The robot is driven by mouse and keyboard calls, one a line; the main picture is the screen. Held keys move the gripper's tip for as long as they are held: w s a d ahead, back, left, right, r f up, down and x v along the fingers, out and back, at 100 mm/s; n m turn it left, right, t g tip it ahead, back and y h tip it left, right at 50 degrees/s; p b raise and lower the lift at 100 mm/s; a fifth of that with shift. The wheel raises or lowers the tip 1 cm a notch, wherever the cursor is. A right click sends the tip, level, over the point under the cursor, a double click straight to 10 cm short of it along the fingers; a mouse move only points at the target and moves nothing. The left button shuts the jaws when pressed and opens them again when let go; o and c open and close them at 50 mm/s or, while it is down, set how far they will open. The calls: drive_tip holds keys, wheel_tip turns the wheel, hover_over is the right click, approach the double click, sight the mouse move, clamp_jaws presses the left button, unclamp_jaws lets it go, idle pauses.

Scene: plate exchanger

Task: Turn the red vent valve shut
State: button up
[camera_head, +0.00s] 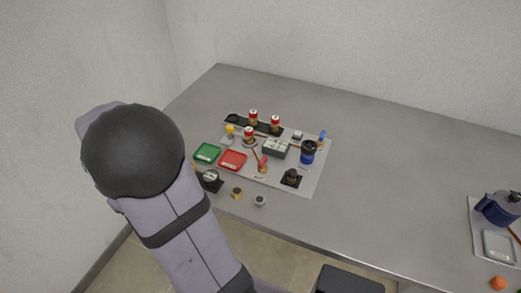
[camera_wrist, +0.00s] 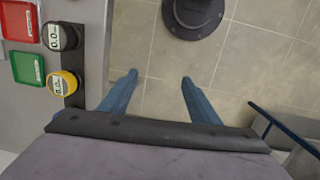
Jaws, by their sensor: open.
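A small red-handled fitting (camera_head: 263,161), which looks like the red vent valve, stands on the grey panel (camera_head: 312,178) between the red tray and the grey-white box. It is small, and how far its handle is turned cannot be told. My gripper (camera_wrist: 160,84) shows in the wrist view with two blue fingers spread wide and nothing between them. It hangs over the tiled floor, past the table edge, apart from the panel. The valve does not show in the wrist view. In the head view my arm hides the gripper.
On the panel are a green tray (camera_head: 207,152), a red tray (camera_head: 232,161), several red-and-white cans (camera_head: 275,122) and a blue-black jar (camera_head: 308,153). A yellow-ringed gauge (camera_wrist: 60,83) and a dark gauge (camera_wrist: 57,37) sit near the table edge.

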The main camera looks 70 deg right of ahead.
drive_tip(key=s+d+r+g+p, duration=0.1)
drive_tip(key=d+r, duration=0.1)
drive_tip(key=d, duration=0.6)
drive_tip(key=s+d+r+g+p, duration=0.1)
drive_tip(key=d+r+p, duration=0.1)
drive_tip(key=d, duration=0.6)
drive_tip(key=g+p, duration=0.1)
drive_tip(key=p, duration=0.1)
approach(262, 160)
drive_tip(key=shift+y, duration=0.4)
drive_tip(key=shift+d+p+x, duration=0.2)
drive_tip(key=shift+p+x, duration=0.5)
drive_tip(key=shift+x, duration=1.35)
drive_tip(key=shift+d+p+x, duration=0.25)
drive_tip(key=shift+p+x, duration=0.4)
drive_tip(key=shift+x, duration=1.4)
drive_tip(key=c, duration=1.1)
drive_tip(key=shift+o, duration=0.2)
